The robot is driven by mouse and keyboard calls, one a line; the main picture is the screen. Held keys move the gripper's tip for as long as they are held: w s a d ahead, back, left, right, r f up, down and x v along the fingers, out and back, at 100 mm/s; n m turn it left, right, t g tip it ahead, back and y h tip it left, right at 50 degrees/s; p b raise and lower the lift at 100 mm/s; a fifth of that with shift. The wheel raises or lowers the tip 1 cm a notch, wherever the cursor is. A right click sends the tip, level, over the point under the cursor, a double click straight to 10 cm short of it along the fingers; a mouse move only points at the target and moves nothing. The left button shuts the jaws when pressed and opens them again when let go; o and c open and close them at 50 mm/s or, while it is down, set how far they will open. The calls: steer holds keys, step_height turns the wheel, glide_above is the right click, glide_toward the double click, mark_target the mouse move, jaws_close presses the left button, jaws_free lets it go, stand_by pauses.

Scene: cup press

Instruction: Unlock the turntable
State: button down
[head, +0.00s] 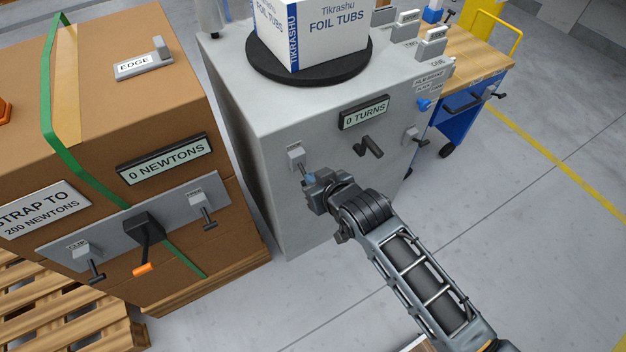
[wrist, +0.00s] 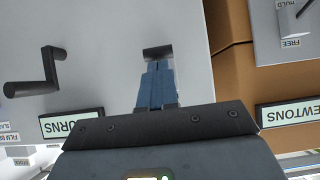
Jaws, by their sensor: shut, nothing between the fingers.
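The black turntable (head: 310,66) sits on top of the grey machine and carries a white and blue Foil Tubs box (head: 325,30). On the machine's front, a small grey plate with a lever (head: 296,157) is at the left; its label is too small to read. My gripper (head: 309,178) is at this lever, with its blue fingers shut and empty. In the wrist view, the closed fingertips (wrist: 156,68) meet or nearly meet a dark bar (wrist: 157,52), apparently the lever's handle. I cannot tell whether they touch, and my fingers partly hide the lever.
A black crank (head: 369,147) is under the "0 TURNS" display (head: 364,112), right of my gripper. Another small lever (head: 415,137) is farther right. A strapped brown carton (head: 90,110) with its own levers stands close on the left. Open floor lies at the right.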

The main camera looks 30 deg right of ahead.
steer(key=shift+f, duration=0.35)
stand_by(0.5)
